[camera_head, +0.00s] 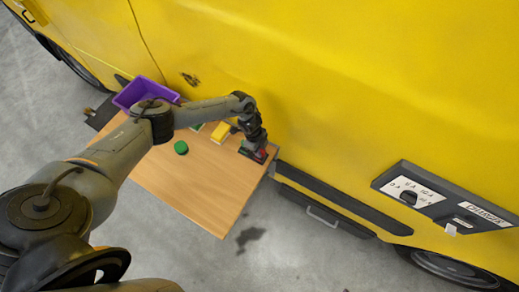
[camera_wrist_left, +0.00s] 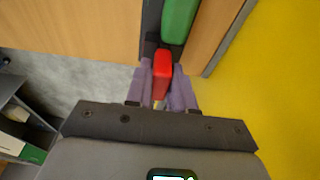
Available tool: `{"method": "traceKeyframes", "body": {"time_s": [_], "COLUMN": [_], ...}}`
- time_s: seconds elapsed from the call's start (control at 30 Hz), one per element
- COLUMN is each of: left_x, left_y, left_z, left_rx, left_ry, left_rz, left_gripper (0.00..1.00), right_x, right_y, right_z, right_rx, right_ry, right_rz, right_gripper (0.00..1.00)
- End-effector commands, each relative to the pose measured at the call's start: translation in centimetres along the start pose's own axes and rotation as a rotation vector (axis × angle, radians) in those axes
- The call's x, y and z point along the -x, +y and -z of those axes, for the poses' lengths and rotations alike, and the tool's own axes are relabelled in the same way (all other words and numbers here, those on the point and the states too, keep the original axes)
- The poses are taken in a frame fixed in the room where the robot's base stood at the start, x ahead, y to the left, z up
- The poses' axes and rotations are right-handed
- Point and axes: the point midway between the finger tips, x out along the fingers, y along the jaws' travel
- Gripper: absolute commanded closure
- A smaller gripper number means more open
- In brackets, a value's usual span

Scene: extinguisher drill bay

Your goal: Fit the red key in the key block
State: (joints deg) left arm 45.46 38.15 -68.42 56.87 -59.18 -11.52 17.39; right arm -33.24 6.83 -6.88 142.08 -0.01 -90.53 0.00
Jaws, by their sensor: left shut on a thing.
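My left gripper (camera_head: 260,151) is at the right end of the wooden table, low over it beside the yellow van. In the left wrist view its purple fingers (camera_wrist_left: 162,90) are shut on the red key (camera_wrist_left: 162,63). The red key also shows small at the fingertips in the head view (camera_head: 262,154). Past the key lies a dark block (camera_wrist_left: 152,28) with a green piece (camera_wrist_left: 180,18) on it; it looks like the key block. The key's far end meets or overlaps the dark block in the picture; I cannot tell whether it is seated. My right gripper is not in view.
The wooden table (camera_head: 190,195) has a green round piece (camera_head: 181,147) and a yellow block (camera_head: 220,132). A purple bin (camera_head: 125,98) stands at its far left. The yellow van (camera_head: 330,90) borders the table's far side. The table's near part is clear.

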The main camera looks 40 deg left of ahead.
Motion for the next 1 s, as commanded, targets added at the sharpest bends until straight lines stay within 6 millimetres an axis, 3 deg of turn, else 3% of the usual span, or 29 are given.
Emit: {"method": "traceKeyframes", "body": {"time_s": [0.03,0.07,0.27,0.67,1.0], "left_x": [0.0,0.0,0.0,0.7,5.8], "left_y": [0.0,0.0,0.0,-0.1,-0.1], "left_z": [0.0,0.0,0.0,0.0,-0.1], "left_rx": [0.0,0.0,0.0,0.0,-0.001], "left_ry": [0.0,0.0,0.0,0.001,0.0], "left_rz": [0.0,0.0,0.0,0.001,0.003], "left_gripper": [1.0,0.76,0.48,0.48,0.48], "right_x": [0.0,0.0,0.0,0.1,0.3], "right_y": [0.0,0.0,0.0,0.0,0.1], "right_z": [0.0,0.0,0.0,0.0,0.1], "right_rx": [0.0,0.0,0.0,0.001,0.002], "right_ry": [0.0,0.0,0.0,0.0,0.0], "right_rz": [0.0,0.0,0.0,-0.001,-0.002], "right_gripper": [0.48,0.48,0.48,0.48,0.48]}}
